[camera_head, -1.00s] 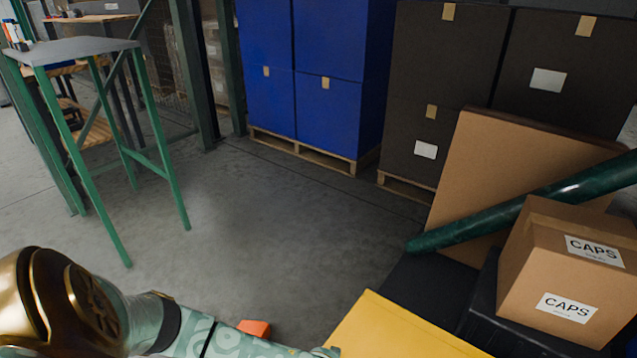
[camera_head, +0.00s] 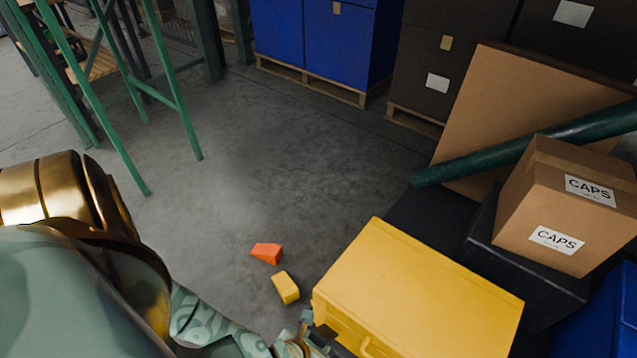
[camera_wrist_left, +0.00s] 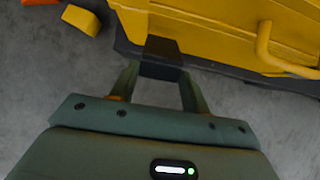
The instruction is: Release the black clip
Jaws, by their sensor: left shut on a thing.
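A yellow tote (camera_head: 415,290) with a flat lid stands at the lower right of the head view. The black clip (camera_wrist_left: 160,52) shows in the left wrist view on the tote's lower side, by its dark bottom edge. My left gripper (camera_wrist_left: 160,76) is shut on the black clip, one finger at each side of it. In the head view my left gripper (camera_head: 312,345) is at the bottom edge, beside the tote's near left corner, and is partly cut off. My right gripper is not in view.
An orange block (camera_head: 266,253) and a yellow block (camera_head: 286,288) lie on the floor left of the tote. A CAPS carton (camera_head: 545,190) and a green tube (camera_head: 470,163) are behind it to the right. The grey floor (camera_head: 270,160) is open at the middle.

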